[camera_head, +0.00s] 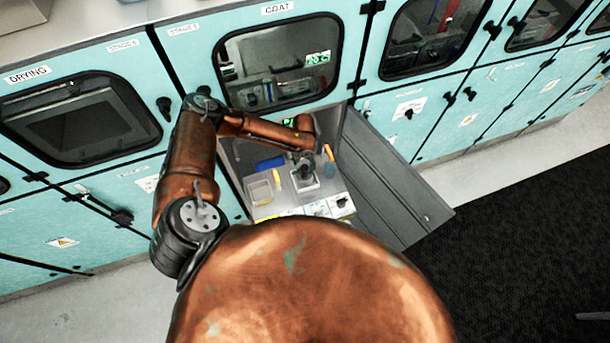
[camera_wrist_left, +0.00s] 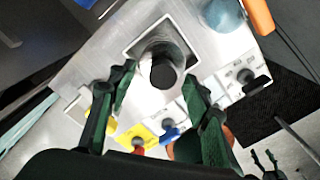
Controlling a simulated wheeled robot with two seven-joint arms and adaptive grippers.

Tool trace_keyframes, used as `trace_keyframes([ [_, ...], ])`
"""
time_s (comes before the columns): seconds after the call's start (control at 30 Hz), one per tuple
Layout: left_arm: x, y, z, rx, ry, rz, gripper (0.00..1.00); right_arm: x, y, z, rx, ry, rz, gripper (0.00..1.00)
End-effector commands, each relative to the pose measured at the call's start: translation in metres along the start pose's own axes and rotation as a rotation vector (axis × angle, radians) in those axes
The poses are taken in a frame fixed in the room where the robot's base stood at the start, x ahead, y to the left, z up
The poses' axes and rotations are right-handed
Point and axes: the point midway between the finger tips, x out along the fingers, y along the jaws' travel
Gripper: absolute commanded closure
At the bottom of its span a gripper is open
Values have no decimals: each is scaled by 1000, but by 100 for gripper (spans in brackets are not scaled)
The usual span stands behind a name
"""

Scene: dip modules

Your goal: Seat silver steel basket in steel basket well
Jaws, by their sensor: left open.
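A silver-grey round piece with a dark opening, apparently the steel basket (camera_wrist_left: 160,66), sits in a square, pale-rimmed well (camera_wrist_left: 184,30) in a steel worktop. I cannot tell if it is fully down. My left gripper (camera_wrist_left: 160,78) is open, its green fingers apart on either side of the basket, with a gap visible. In the head view, my left gripper (camera_head: 303,168) is over the well (camera_head: 306,187) inside the open cabinet and hides most of the basket. A small pair of green fingers, seemingly my right gripper (camera_wrist_left: 265,158), shows at the lower right of the wrist view.
A second square well or tray (camera_head: 260,191) lies to the left on the worktop. A blue item (camera_head: 270,163), a yellow item (camera_head: 277,180) and an orange handle (camera_head: 329,152) are close by. The open cabinet door (camera_head: 385,175) bounds the right side.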

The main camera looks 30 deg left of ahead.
Motion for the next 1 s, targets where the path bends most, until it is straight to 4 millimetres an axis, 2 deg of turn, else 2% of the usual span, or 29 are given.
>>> trace_keyframes([
  [0.1,17,-4,-1,1,3,0,55,-8,-1,-4,0,3,-1,42],
  [0.27,37,-4,0,2,2,0,55,-10,-1,-7,-1,7,-1,42],
  [0.57,41,-5,1,4,1,-1,56,-9,0,-9,-2,10,-1,42],
  [1.0,40,-6,2,4,1,-1,86,-10,4,-8,-4,10,4,42],
])
